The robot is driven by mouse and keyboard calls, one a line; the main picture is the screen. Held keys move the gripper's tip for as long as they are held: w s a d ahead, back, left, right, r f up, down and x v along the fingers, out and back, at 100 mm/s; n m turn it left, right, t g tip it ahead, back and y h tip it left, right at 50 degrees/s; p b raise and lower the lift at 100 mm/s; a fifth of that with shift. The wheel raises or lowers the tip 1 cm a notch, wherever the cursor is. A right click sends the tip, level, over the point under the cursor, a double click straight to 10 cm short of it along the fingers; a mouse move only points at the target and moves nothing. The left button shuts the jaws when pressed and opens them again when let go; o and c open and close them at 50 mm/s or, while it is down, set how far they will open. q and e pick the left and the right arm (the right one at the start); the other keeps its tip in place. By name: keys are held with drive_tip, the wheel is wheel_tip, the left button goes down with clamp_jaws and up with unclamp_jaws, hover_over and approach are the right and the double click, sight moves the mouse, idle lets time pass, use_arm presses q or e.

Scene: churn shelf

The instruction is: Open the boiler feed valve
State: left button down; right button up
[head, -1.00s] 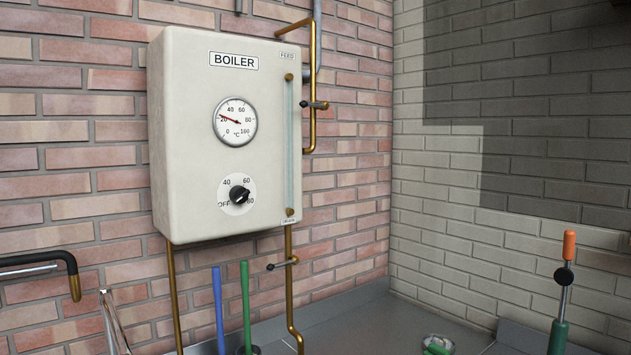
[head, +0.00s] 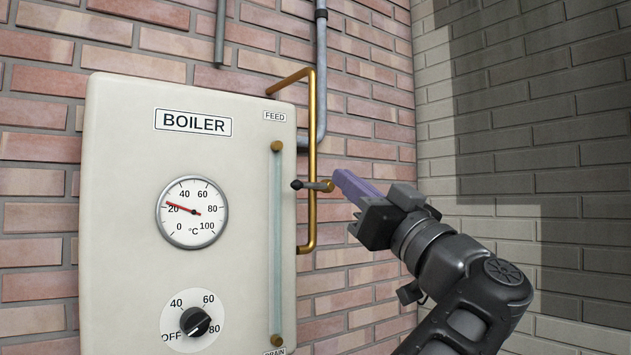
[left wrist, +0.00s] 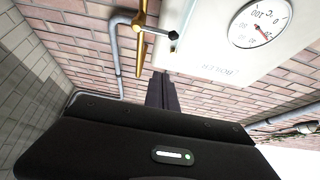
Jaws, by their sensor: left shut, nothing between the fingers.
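The feed valve (head: 325,186) sits on the brass feed pipe (head: 312,120) at the right side of the boiler (head: 120,220), below the FEED label. Its short lever with a black end (head: 297,184) lies across the pipe, pointing left. In the left wrist view the valve lever (left wrist: 172,36) shows beside the brass pipe (left wrist: 141,50). My left gripper (head: 340,178) is shut and empty, its purple-grey fingertips just right of the valve in the head view; whether they touch it I cannot tell. In the wrist view the fingers (left wrist: 161,80) are together. My right gripper is not in view.
The boiler front carries a gauge (head: 192,212) reading about 20 °C, a black dial knob (head: 195,321) and a glass tube (head: 277,245). A grey pipe (head: 321,70) runs on the brick wall behind. A pale brick wall (head: 520,225) stands at the right.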

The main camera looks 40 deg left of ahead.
use_arm(q)
wheel_tip(320, 180, up, 6)
drive_tip(key=p, duration=0.6)
hover_over(309, 186)
drive_tip(key=s+d, duration=0.1)
drive_tip(key=d, duration=0.1)
drive_tip(key=shift+s+f+b, duration=0.1)
drive_tip(key=shift+f+b, duration=0.3)
drive_tip(key=shift+f, duration=2.15)
drive_tip(key=shift+a+f, duration=0.1)
drive_tip(key=shift+a, duration=0.1)
